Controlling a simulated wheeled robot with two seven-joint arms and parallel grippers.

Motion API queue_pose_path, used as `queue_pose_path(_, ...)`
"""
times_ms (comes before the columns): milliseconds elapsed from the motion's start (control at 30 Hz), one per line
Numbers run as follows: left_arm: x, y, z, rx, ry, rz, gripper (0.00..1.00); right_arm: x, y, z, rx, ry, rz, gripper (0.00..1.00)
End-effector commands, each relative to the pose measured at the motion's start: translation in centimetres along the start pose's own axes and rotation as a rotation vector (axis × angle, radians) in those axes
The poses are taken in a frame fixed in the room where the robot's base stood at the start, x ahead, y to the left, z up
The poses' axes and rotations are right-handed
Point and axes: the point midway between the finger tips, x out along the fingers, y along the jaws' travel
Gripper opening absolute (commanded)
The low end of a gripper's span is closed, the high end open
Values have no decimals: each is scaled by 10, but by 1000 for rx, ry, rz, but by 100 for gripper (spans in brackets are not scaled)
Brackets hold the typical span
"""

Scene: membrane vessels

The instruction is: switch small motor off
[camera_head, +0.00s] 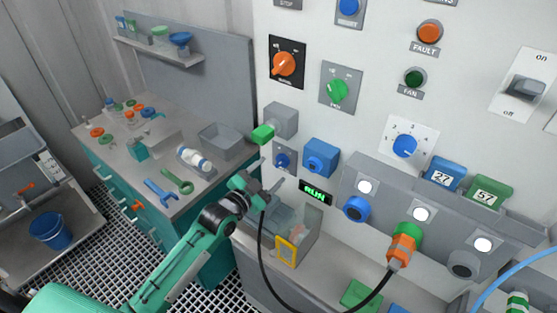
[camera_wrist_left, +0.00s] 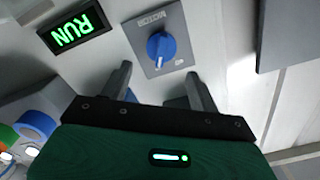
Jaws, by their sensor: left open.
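The small motor switch (camera_head: 283,160) is a small blue rotary knob on a grey plate on the white panel. In the left wrist view the blue knob (camera_wrist_left: 160,47) shows with a pale pointer line and a label that seems to read MOTOR. A display beside it (camera_head: 316,192) reads RUN in green; it also shows in the left wrist view (camera_wrist_left: 77,30). My left gripper (camera_head: 270,175) is open and empty, just in front of and below the knob. Its two fingers (camera_wrist_left: 160,88) straddle the knob's line of view, apart from it. My right gripper is not in view.
A grey box with a green button (camera_head: 262,134) sits just above the switch, and a blue box (camera_head: 320,157) to its right. A black cable (camera_head: 262,250) hangs close to my left gripper. An open grey bin (camera_head: 310,237) stands below. The workbench (camera_head: 150,180) is at left.

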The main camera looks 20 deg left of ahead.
Motion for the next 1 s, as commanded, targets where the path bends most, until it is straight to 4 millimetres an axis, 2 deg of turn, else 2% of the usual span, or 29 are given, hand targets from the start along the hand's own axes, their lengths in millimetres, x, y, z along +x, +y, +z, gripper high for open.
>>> queue_pose_path(100,22,-2,-2,-2,0,-2,62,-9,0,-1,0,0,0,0)
queue_pose_path(300,44,-1,-1,-2,0,-1,62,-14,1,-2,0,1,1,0)
queue_pose_path(700,51,0,0,-1,0,0,62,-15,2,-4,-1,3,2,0)
queue_pose_path(733,51,0,0,-1,0,0,60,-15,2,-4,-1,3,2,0)
queue_pose_path(933,51,0,0,-1,0,0,20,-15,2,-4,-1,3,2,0)
queue_pose_path(1000,51,0,0,-1,0,0,18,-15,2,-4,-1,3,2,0)
